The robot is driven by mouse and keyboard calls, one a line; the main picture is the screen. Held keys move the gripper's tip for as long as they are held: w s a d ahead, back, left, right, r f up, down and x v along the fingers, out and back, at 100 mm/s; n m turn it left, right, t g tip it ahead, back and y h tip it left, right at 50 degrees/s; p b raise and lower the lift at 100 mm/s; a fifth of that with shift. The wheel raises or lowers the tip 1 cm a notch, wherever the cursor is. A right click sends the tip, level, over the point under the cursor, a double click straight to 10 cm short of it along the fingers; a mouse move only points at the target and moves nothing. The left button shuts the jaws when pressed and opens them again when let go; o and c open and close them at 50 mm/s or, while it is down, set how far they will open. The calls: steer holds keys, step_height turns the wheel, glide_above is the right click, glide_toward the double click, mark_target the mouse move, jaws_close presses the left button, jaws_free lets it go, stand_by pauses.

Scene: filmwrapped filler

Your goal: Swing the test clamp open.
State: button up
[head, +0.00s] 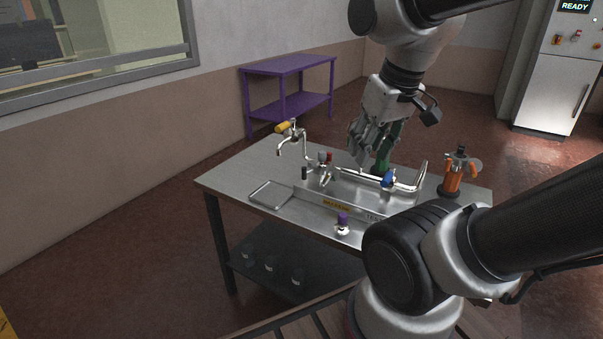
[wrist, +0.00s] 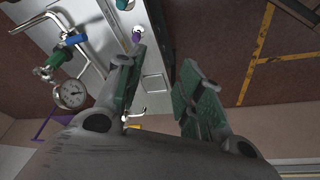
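My gripper (head: 366,146) hangs over the back of the sink in the metal table. In the wrist view my gripper (wrist: 163,62) has its two green-padded fingers apart, with nothing between them. An orange and metal device on a black base (head: 455,176) stands at the table's right; it may be the test clamp, but I cannot tell for sure. A yellow label (head: 336,203) and a label reading TEST (head: 375,217) are on the sink's front edge. My arm hides the table's front right.
The metal table (head: 232,170) carries a yellow-handled tap (head: 284,127), a blue-handled valve (head: 388,179) and a purple-topped fitting (head: 342,222). A pressure gauge (wrist: 70,95) shows in the wrist view. A purple shelf (head: 288,88) stands behind. The floor to the left is clear.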

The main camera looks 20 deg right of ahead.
mark_target(304, 172)
steer(key=w+f+n+h, duration=0.5)
steer(key=w+f+n, duration=0.1)
steer(key=w+f, duration=0.2)
steer(key=w+f+n+g+h, duration=0.1)
steer(key=w+f+n+h, duration=0.5)
steer(key=f, duration=0.5)
steer(key=w+f+n+g+h, duration=0.1)
steer(key=w+f+n+h, duration=0.4)
steer(key=w+f, duration=0.5)
steer(key=shift+w+a+n+h, duration=0.2)
steer(key=shift+n+h, duration=0.1)
steer(key=shift+n, duration=0.7)
steer(key=w+t, duration=0.1)
steer(key=w+a+n, duration=0.1)
steer(key=shift+w+t, duration=0.4)
steer(key=w+a+r+n+t, duration=0.2)
steer(key=w+a+r+t, duration=0.1)
steer(key=w, duration=0.2)
steer(key=shift+x, duration=3.9)
steer(key=shift+s+d+r, duration=0.1)
